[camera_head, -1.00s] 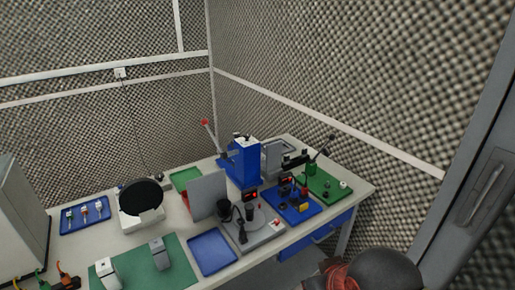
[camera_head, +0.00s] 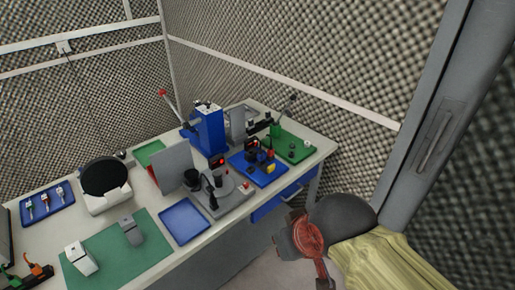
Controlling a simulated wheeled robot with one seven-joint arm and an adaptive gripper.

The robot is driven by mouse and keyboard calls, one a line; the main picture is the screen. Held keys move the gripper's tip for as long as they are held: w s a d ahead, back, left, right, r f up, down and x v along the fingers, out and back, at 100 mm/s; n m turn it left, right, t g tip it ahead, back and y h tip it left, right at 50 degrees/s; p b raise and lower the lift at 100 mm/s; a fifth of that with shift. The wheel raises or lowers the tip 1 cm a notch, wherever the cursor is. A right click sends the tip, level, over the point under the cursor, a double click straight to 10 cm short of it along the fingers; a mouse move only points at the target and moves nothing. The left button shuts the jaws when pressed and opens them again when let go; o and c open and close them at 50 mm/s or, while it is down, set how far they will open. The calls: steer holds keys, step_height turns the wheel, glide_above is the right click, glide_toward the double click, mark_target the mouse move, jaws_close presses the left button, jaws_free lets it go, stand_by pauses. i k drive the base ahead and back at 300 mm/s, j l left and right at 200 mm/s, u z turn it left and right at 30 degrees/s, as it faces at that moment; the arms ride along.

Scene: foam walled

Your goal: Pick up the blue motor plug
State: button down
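A blue tray (camera_head: 35,221) lies at the far left of the workbench in the head view. It holds a few small light-coloured plug-like pieces (camera_head: 44,202) side by side. They are too small to tell for sure which one, if any, is the blue motor plug. A blue board (camera_head: 244,176) at the bench's right part carries small black, red and yellow parts, also too small to tell apart.
The pale bench (camera_head: 229,224) also bears a blue press (camera_head: 209,133), a green mat (camera_head: 109,258), an empty blue tray (camera_head: 184,221) and a round black disc (camera_head: 104,177). A dark rounded object (camera_head: 343,212) with red and yellow parts beside it stands in front of the bench's right end.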

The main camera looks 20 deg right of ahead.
mark_target(260, 156)
steer(key=i+j+z, duration=0.25)
steer(key=i+z, duration=0.15)
steer(key=i, duration=0.2)
steer(key=i+j+z, duration=0.4)
steer(key=i, duration=0.15)
